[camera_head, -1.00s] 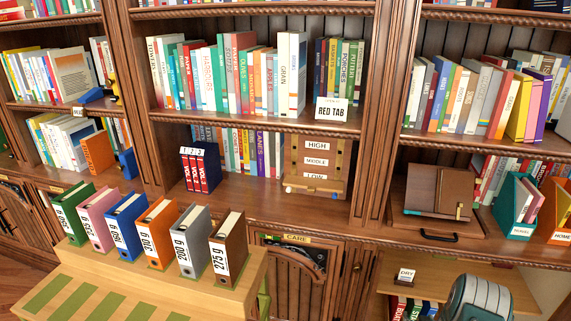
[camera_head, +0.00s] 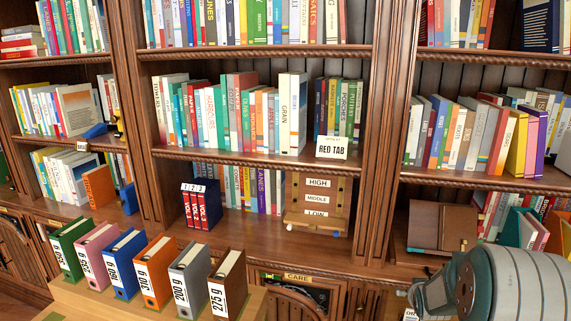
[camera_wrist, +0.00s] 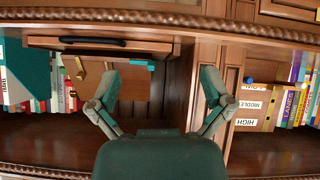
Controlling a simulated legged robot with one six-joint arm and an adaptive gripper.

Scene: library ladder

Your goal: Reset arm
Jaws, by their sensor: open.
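My gripper (camera_wrist: 161,102) is open and empty in the wrist view, its two fingers spread apart in front of the shelf unit. The wrist view appears upside down. Beyond the left finger is a brown wooden box (camera_wrist: 128,82) in a shelf bay. Beyond the right finger is the HIGH/MIDDLE/LOW board (camera_wrist: 247,107). In the head view my arm shows at the lower right, and the gripper's fingertips are not clearly seen there. The brown box (camera_head: 437,226) stands just above and behind the arm, and the board (camera_head: 317,203) is to its left.
Several binders with gram labels (camera_head: 146,270) stand in a row on a wooden stand at the lower left. Red volumes (camera_head: 201,205) and a RED TAB sign (camera_head: 332,148) are on the shelves. A teal holder (camera_head: 522,229) is close to my arm. Wooden uprights (camera_head: 382,130) divide the bays.

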